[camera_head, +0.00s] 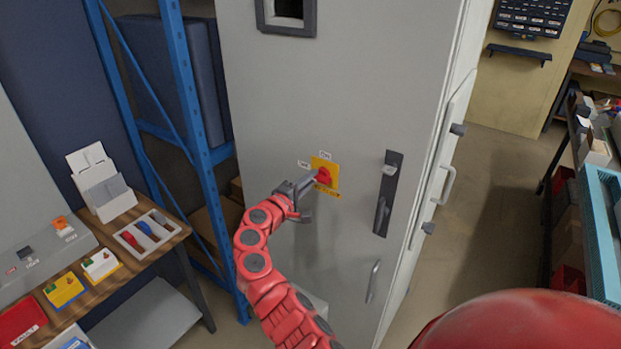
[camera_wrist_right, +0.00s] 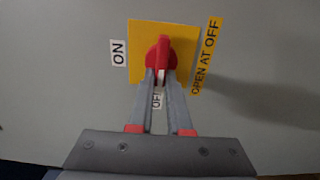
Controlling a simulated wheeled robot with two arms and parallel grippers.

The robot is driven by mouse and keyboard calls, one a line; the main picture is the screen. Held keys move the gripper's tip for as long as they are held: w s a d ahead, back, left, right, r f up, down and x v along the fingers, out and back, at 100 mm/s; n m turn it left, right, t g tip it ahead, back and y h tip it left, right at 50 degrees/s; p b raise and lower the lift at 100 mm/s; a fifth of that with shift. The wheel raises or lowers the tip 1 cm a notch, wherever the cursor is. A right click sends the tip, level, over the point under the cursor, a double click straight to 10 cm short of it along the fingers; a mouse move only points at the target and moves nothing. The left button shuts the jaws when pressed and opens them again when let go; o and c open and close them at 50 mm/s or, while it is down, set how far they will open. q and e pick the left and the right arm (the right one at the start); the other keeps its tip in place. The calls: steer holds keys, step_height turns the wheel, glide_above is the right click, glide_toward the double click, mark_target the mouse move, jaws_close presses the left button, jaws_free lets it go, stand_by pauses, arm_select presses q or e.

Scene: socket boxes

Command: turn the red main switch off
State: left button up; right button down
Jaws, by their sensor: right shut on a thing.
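The red main switch (camera_head: 323,175) is a red knob on a yellow plate (camera_head: 332,166) on the grey cabinet door. An ON label (camera_head: 325,155) sits above the plate and an OFF label (camera_head: 303,164) to its left. In the right wrist view the red handle (camera_wrist_right: 163,50) lies in line with the OFF label (camera_wrist_right: 156,99), with a white mark at that end. My right gripper (camera_head: 318,178) is shut on the handle, one finger on each side; it also shows in the right wrist view (camera_wrist_right: 161,76). My left gripper is out of view.
The cabinet (camera_head: 300,90) has a dark door handle (camera_head: 386,195) right of the switch. A blue shelf rack (camera_head: 185,90) and a wooden bench (camera_head: 160,250) with trays and boxes stand on the left. A teal-edged shelf (camera_head: 600,230) is at right. Floor right of the cabinet is clear.

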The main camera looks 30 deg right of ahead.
stand_by(0.4)
steer(key=c, duration=0.9)
jaws_free()
steer(key=shift+o, duration=0.2)
steer(key=shift+a, duration=0.1)
steer(key=b+v, duration=0.5)
steer(key=v, duration=1.2)
steer(key=shift+s+a+f, duration=0.1)
